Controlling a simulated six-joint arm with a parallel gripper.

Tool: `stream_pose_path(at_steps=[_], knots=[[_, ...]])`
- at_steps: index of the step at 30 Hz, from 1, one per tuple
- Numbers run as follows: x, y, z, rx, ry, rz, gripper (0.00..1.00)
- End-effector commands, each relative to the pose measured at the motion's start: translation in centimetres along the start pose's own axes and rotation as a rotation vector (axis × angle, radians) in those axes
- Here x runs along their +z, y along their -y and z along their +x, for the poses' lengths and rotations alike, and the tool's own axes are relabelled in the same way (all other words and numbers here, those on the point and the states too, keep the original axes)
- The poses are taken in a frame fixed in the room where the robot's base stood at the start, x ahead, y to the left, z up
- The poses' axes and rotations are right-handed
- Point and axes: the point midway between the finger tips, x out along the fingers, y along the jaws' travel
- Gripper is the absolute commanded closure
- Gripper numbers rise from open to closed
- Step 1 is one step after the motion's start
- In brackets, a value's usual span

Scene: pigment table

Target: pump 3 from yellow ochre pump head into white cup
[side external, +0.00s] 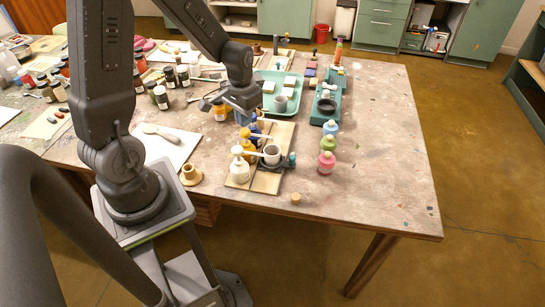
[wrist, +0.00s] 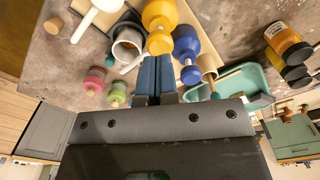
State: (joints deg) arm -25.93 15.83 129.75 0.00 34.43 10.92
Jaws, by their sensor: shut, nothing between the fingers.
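The yellow ochre pump bottle (side external: 246,146) stands on a wooden board (side external: 265,183) between a white pump bottle (side external: 239,170) and a blue one. In the wrist view the yellow bottle (wrist: 160,14) and its rounded pump head (wrist: 159,43) are just beyond my fingertips. The white cup (side external: 272,155) stands on the board to the right of the bottles; it also shows in the wrist view (wrist: 127,47), its dark inside facing up. My gripper (side external: 243,117) is shut and empty, with blue fingers (wrist: 157,60), above and behind the yellow pump. Contact with the pump head cannot be told.
The blue pump bottle (wrist: 186,46) is close beside the yellow one. Pink (side external: 326,163) and green (side external: 328,144) bottles stand to the right. The front right of the table is clear.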

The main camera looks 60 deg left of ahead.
Motion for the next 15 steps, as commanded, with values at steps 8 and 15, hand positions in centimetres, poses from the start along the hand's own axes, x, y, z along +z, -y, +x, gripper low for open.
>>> stream_pose_path(at_steps=[8,15], knots=[[0.0,0.0,0.02,0.0,0.0,0.0,1.0],[0.01,0.0,0.47,0.0,0.001,0.0,1.0]])
